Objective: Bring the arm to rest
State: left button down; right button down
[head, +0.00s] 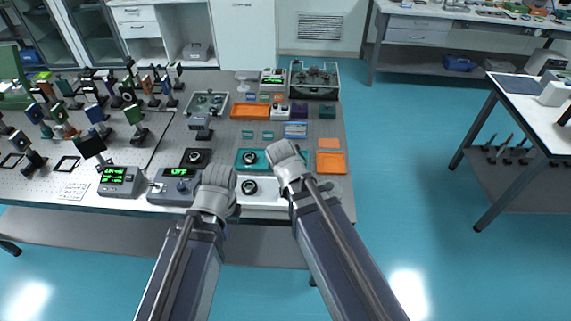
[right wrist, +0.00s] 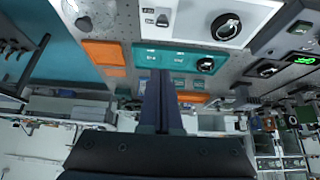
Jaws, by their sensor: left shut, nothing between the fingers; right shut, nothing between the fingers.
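My left gripper (head: 219,178) is over the front of the optical table (head: 130,205), between a grey controller box with a lit green display (head: 172,187) and a white box with a black knob (head: 262,199). My right gripper (head: 285,154) is to its right, over the right end of a teal box with a black knob (head: 243,158). In the right wrist view, the dark fingers of my right gripper (right wrist: 160,100) are together with nothing between them. My left gripper is shut and empty; its fingertips are mostly hidden behind its pale housing in the head view.
An orange tray (head: 333,163) lies right of my right gripper. Several optic mounts (head: 133,115) stand at the table's left. A second grey box with a green display (head: 118,180) sits at the front left. Blue floor (head: 410,150) is clear between this table and the right-hand table (head: 522,112).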

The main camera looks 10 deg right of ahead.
dwell(0.3)
jog(key=s+a+f+n+g+b, duration=0.1)
jog(key=s+a+f+n+g, duration=0.1)
jog(key=s, duration=0.6)
jog(key=s+a+f+n+g+b, duration=0.1)
jog(key=s+a+f+n+g, duration=0.2)
jog(key=s, duration=0.5)
jog(key=a+n+g, duration=0.1)
jog(key=a+n, duration=0.1)
jog(key=a, duration=0.1)
jog(key=shift+s+f+g+y, duration=0.25)
jog(key=shift+g+y, duration=0.05)
jog(key=shift+g, duration=0.1)
